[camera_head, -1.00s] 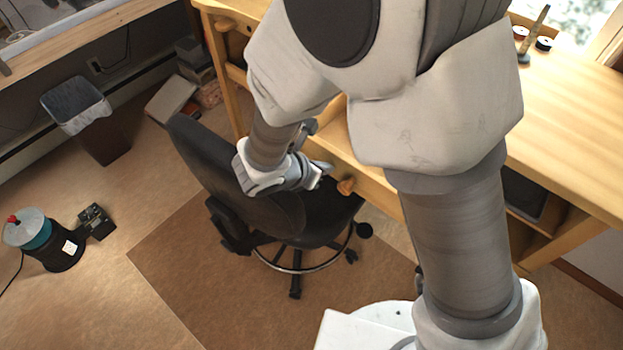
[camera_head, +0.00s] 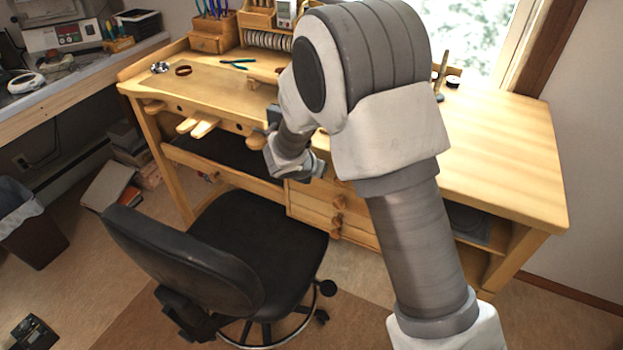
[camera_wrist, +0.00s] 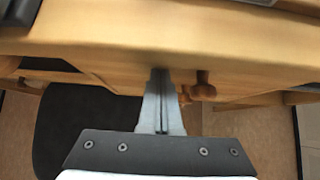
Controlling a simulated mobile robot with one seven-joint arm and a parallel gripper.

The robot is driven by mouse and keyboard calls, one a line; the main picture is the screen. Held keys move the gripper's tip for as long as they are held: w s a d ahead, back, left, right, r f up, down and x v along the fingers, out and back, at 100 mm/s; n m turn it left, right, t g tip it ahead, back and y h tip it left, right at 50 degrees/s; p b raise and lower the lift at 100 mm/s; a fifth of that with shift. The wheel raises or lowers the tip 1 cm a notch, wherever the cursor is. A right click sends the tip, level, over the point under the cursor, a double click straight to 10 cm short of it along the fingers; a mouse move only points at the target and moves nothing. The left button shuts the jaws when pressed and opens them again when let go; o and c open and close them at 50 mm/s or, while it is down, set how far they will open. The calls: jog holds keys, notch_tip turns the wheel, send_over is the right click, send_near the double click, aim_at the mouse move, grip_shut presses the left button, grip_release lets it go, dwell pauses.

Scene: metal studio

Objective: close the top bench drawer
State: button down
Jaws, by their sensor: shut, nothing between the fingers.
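The wooden bench (camera_head: 505,165) has a stack of small drawers below its top, and one drawer front (camera_head: 308,201) shows with a round wooden knob (camera_head: 339,201). My arm and gripper hide much of the top drawer, so I cannot tell how far out it is. My gripper (camera_head: 316,171) is in front of the upper part of the stack. In the wrist view the gripper (camera_wrist: 160,72) is shut and empty, its fingertips overlapping the pale wooden front edge. A knob (camera_wrist: 204,85) is just right of the fingertips, apart from them.
A black swivel chair (camera_head: 262,232) stands close to the bench, left of the drawers and below my gripper. Tools and small boxes (camera_head: 212,34) stand at the back of the bench. A waste bin (camera_head: 35,235) is at the left.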

jog(key=shift+w+d+r, duration=0.1)
jog(key=shift+w+d, duration=0.1)
jog(key=shift+w, duration=0.2)
jog(key=shift+w+r, duration=0.1)
